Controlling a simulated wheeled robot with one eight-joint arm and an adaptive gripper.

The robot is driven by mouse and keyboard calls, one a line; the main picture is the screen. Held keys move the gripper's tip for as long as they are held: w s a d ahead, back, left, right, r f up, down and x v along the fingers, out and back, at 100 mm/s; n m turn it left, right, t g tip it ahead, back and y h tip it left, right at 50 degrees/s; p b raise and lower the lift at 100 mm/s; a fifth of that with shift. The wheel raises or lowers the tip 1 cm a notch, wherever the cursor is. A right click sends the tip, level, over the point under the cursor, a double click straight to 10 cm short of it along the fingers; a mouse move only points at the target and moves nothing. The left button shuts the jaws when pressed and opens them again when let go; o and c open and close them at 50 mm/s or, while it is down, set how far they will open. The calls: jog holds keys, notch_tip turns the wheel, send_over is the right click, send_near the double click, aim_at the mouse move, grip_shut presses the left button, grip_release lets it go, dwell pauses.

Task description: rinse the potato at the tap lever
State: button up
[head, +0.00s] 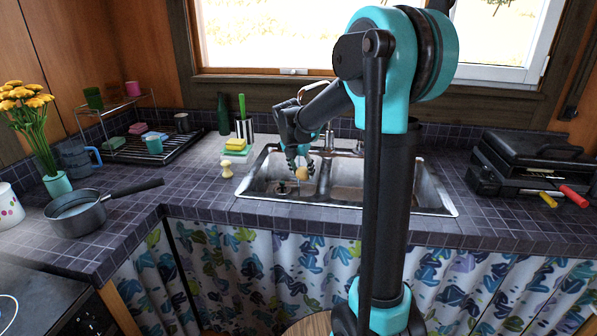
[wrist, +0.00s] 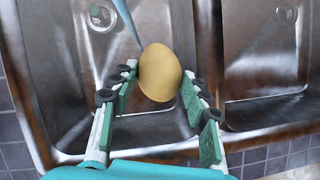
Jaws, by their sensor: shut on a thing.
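A yellow-brown potato (head: 301,174) is held in my gripper (head: 299,166) over the left basin of the steel sink. In the wrist view the potato (wrist: 160,73) sits between the green-padded fingers of my gripper (wrist: 160,78), which are shut on it. A thin pale-blue streak (wrist: 127,22), which looks like water, runs down close beside the potato's upper left side. The tap (head: 329,141) stands behind the sink, partly hidden by my arm. I cannot make out its lever clearly. The sink (head: 436,190) has two basins, and its drains show in the wrist view.
A saucepan (head: 75,216) and dish rack (head: 165,148) are further left. A black grill (head: 525,160) is at right. Counter front left of the sink is clear.

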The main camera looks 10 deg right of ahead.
aim_at(306, 178)
jog(key=shift+s+d, duration=0.15)
jog(key=shift+s, duration=2.75)
jog(key=s+r, duration=0.4)
jog(key=s, duration=0.1)
jog(key=shift+d, duration=0.15)
